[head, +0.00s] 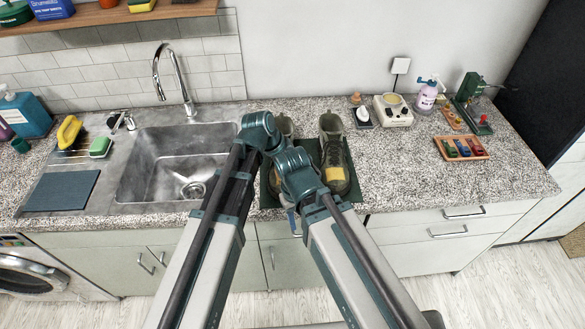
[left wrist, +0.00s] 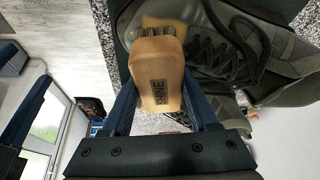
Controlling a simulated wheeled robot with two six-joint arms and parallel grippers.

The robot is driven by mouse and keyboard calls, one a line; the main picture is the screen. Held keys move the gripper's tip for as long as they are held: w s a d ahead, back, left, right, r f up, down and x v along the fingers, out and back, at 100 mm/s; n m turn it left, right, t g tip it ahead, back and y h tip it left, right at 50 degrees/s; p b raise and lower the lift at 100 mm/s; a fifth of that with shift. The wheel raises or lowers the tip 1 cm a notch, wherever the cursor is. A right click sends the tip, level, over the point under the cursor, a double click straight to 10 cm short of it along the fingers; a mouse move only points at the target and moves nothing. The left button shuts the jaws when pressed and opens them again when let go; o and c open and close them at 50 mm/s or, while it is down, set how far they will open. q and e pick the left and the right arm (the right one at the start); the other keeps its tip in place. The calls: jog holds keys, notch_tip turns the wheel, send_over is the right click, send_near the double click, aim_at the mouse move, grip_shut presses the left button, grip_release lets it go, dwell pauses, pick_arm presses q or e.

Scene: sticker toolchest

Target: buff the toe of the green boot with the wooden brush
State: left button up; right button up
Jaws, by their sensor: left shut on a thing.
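A pair of dark green-grey boots with tan toe areas stands on a dark green mat (head: 354,188) at the counter's front. The right-hand boot (head: 334,158) shows well; the other (head: 284,126) is largely hidden by my arms. In the left wrist view a boot (left wrist: 215,48) with dark laces fills the upper right. My left gripper (left wrist: 160,78) is shut on the wooden brush (left wrist: 161,88). Its grey bristles are at the boot's tan toe; I cannot tell if they touch.
A sink (head: 178,165) lies to the left. A cream device (head: 393,111), a spray bottle (head: 427,96), a green machine (head: 471,103) and an orange tray (head: 462,148) stand to the right. The counter (head: 400,175) right of the mat is clear.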

pick_arm(q)
jog(key=shift+a+f, duration=0.1)
jog(key=shift+a, duration=2.4)
jog(key=shift+d, duration=0.1)
jog(key=shift+d, duration=1.3)
jog(key=shift+c, duration=0.6)
